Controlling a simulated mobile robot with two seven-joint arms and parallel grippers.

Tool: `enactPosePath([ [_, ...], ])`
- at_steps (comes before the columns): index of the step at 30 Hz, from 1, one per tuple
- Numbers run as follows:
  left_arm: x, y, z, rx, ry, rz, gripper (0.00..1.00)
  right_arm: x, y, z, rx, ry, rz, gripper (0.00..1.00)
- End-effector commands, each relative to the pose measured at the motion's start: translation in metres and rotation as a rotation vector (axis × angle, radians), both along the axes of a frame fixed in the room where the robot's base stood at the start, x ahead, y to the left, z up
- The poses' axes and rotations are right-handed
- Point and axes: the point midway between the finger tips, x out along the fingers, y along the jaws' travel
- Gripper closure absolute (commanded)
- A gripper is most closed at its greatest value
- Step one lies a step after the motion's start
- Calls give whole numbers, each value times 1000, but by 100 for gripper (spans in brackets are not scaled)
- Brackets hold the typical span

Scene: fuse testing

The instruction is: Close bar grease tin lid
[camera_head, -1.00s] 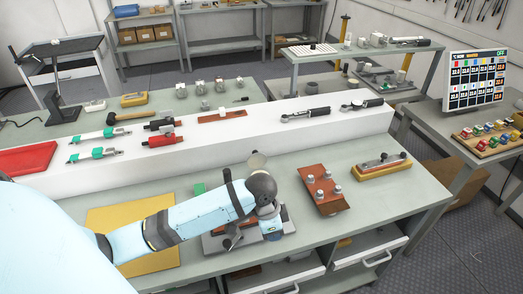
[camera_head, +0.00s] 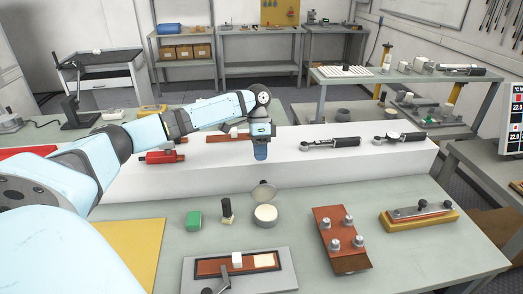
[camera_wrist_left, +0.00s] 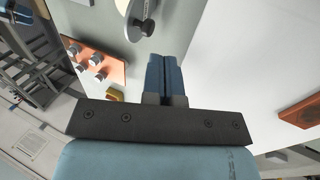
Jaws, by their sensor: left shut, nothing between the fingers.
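The round grease tin (camera_head: 265,215) stands on the front bench in the head view. Its pale contents show, and its lid (camera_head: 264,191) stands up, tilted open at the back rim. My left gripper (camera_head: 260,152) hangs above and behind the tin, in front of the white raised shelf. It is apart from the lid, with its blue fingers pointing down. In the left wrist view the fingers (camera_wrist_left: 160,75) are pressed together and empty. A grey round piece with a dark knob is partly seen beyond them; I cannot tell what it is. My right gripper is not in view.
In front lies a grey fixture (camera_head: 190,270). To the right are a brown board with knobs (camera_head: 342,262) and a yellow-based block (camera_head: 440,224). Torque wrenches (camera_head: 330,142) lie on the shelf.

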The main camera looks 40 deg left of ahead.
Motion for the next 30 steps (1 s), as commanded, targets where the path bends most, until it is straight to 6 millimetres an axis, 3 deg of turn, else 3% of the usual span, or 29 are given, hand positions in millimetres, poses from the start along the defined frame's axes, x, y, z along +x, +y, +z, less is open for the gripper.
enactPosePath([
  [6, -10, -11, -37, 0, 2, -1, 100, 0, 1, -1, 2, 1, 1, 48],
  [12, -13, -17, -53, 0, 0, -1, 100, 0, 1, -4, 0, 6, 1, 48],
  [23, -14, -17, -56, 0, 0, -1, 100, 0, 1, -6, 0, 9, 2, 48],
  [30, -11, -19, -52, 23, -19, -2, 100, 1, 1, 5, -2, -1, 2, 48],
])
